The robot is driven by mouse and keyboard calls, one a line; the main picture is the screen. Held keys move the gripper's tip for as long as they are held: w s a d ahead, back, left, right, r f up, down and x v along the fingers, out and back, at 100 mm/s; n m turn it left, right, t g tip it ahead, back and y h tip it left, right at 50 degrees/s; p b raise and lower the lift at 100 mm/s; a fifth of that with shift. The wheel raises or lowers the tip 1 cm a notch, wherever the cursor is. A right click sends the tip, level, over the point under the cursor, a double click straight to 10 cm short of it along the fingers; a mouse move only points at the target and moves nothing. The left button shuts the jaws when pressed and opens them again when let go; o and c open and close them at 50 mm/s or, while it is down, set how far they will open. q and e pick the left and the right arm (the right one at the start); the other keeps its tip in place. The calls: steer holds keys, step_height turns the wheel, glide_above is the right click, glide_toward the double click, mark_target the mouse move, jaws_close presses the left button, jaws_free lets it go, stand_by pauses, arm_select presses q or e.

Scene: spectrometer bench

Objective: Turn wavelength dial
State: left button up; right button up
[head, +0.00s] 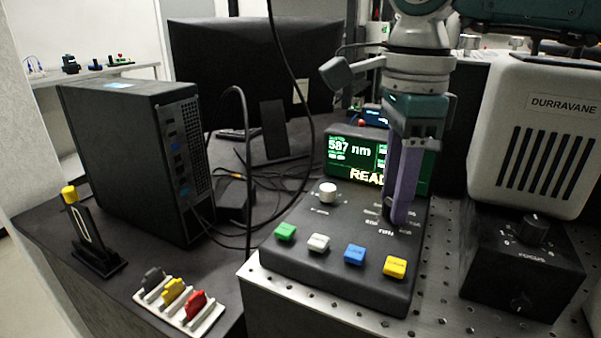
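The control box (340,250) stands on the perforated metal bench. Its screen (352,152) reads 587 nm, with large letters starting "READ" partly hidden by my gripper. My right gripper (398,215) points down over the right part of the panel, its purple fingers close together at the printed "nm" scale. The wavelength dial is not clearly visible; the fingers cover that spot, so I cannot tell whether they grip it. A white knob (327,191) stands left of the fingers. My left gripper is out of view.
Green (286,231), white, blue and yellow (395,267) buttons line the panel's front. A focus box (522,262) stands right, below the Durravane housing (536,135). A computer tower (140,160), cables, monitor (255,75) and coloured-piece rack (180,300) are left.

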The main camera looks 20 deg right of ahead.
steer(key=shift+o, duration=1.4)
step_height(320, 180, up, 10)
